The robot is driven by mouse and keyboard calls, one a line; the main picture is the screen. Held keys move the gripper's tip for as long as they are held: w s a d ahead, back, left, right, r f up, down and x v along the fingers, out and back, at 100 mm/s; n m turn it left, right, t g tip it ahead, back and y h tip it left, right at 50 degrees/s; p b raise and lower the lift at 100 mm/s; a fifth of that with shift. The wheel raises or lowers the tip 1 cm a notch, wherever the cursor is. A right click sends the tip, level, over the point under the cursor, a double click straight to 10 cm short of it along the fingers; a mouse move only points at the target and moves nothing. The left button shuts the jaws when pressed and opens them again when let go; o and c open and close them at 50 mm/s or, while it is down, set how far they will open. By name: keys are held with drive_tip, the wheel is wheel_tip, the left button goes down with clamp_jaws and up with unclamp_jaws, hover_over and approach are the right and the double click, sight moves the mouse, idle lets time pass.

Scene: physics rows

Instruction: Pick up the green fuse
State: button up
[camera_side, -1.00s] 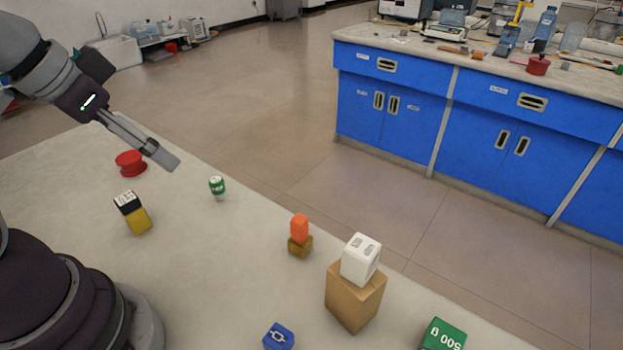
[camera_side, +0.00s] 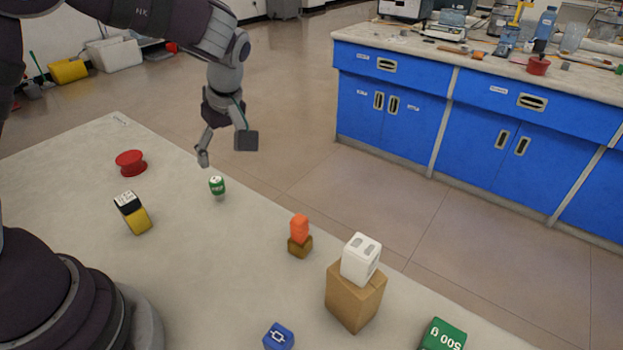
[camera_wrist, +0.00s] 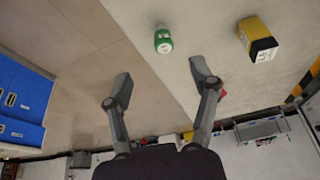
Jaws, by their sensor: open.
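The green fuse (camera_side: 217,186) is a small green cylinder with white ends, standing near the far edge of the pale table. It also shows in the wrist view (camera_wrist: 163,41), beyond the fingertips and roughly between their lines. My gripper (camera_side: 224,150) is above the table's far edge, pointing down, with its fingers spread and nothing between them. In the wrist view my gripper (camera_wrist: 158,84) also shows both fingers wide apart. The fuse is below the fingertips in the side view, apart from them.
A yellow block with a black and white top (camera_side: 132,212) and a red spool (camera_side: 131,163) stand left of the fuse.

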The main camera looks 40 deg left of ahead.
sight(217, 181)
drive_tip(key=shift+n, duration=0.4)
drive_tip(key=x, duration=0.7)
drive_tip(key=a+x, duration=0.1)
drive_tip(key=x, duration=0.3)
drive_tip(key=shift+a, duration=0.1)
drive_tip(key=c, duration=1.1)
